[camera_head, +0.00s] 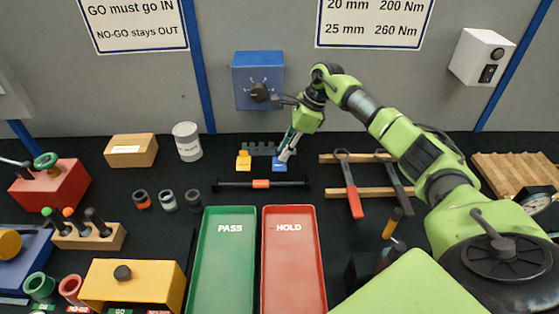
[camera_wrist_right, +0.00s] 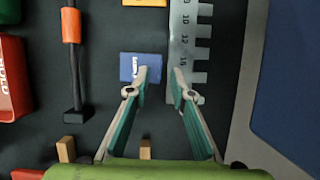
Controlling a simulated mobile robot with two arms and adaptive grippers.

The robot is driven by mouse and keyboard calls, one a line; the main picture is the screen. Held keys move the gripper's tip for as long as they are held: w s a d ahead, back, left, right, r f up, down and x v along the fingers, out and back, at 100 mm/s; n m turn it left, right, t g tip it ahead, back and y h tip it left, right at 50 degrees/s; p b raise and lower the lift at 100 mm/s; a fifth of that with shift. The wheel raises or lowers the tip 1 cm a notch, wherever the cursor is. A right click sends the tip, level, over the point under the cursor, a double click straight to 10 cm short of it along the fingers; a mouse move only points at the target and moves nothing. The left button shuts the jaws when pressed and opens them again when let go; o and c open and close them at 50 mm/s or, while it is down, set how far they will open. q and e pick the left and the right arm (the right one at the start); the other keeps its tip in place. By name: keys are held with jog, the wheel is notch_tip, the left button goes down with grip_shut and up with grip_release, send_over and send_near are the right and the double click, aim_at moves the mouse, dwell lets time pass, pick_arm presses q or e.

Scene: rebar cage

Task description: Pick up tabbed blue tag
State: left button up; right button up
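The blue tag (camera_head: 280,168) lies flat on the black bench top, just right of a yellow tag (camera_head: 243,161). In the right wrist view the blue tag (camera_wrist_right: 140,66) shows small white marking. My right gripper (camera_head: 286,156) is over the blue tag, tilted downward. In the wrist view its two fingers (camera_wrist_right: 160,80) are apart with nothing held between them. The left fingertip overlaps the tag's lower right corner in the picture; contact cannot be told. The right fingertip is over the notched grey gauge strip. My left gripper is not in view.
The notched grey strip (camera_wrist_right: 186,28) lies right beside the blue tag. A black bar with an orange middle (camera_head: 261,184) lies in front. Green PASS (camera_head: 209,213) and red HOLD (camera_head: 268,213) trays stand nearer.

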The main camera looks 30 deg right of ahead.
grip_shut()
jog(key=shift+r, duration=0.15)
